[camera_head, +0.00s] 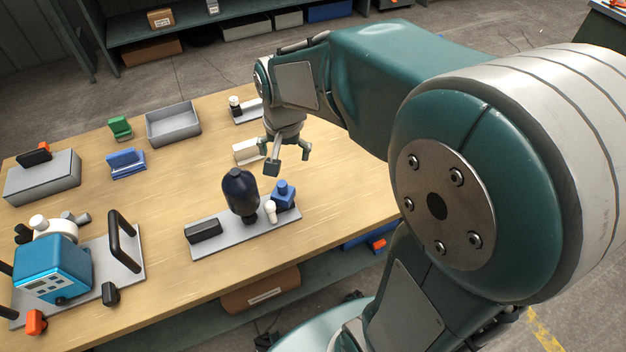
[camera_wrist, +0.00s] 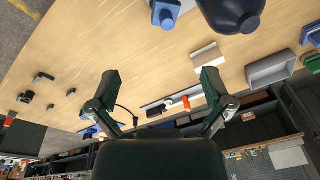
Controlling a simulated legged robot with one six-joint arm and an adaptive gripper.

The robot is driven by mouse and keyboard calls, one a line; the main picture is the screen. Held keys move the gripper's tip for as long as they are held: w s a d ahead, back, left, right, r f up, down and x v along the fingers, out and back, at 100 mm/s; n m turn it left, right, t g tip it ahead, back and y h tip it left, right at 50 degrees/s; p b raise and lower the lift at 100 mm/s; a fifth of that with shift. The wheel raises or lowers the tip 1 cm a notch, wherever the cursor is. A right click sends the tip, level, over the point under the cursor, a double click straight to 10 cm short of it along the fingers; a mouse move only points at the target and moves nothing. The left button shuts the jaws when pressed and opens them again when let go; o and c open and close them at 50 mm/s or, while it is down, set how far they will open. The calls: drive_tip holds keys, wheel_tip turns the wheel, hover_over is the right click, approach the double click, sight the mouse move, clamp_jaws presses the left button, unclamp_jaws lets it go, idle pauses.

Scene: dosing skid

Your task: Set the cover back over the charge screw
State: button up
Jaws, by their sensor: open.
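A dark navy vessel (camera_head: 240,190) stands upright on a grey base plate (camera_head: 219,232), between a black block (camera_head: 204,231) and a blue block (camera_head: 283,195) with a small white piece (camera_head: 270,211). The charge screw cannot be made out, and I cannot tell which part is its cover. My gripper (camera_head: 289,163) is open and empty, above the table just behind the blue block. In the wrist view the open fingers (camera_wrist: 158,88) have nothing between them, and the navy vessel (camera_wrist: 233,12) and blue block (camera_wrist: 165,11) are at the top edge.
A pale block (camera_head: 247,152) lies left of my gripper. A small black-and-white item (camera_head: 235,106) stands behind it. A grey tray (camera_head: 172,124), green piece (camera_head: 120,127) and blue holder (camera_head: 126,163) are further left. A blue pump unit (camera_head: 54,268) occupies the near left.

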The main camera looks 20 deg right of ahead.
drive_tip(key=s+r+n+t, duration=0.2)
drive_tip(key=s+r+n, duration=0.1)
drive_tip(key=s, duration=0.4)
drive_tip(key=s+r+n+t, duration=0.1)
drive_tip(key=s+r+n, duration=0.2)
drive_tip(key=s, duration=0.5)
drive_tip(key=shift+s+r+t, duration=0.15)
drive_tip(key=shift+r+t, duration=0.25)
drive_tip(key=shift+r, duration=0.45)
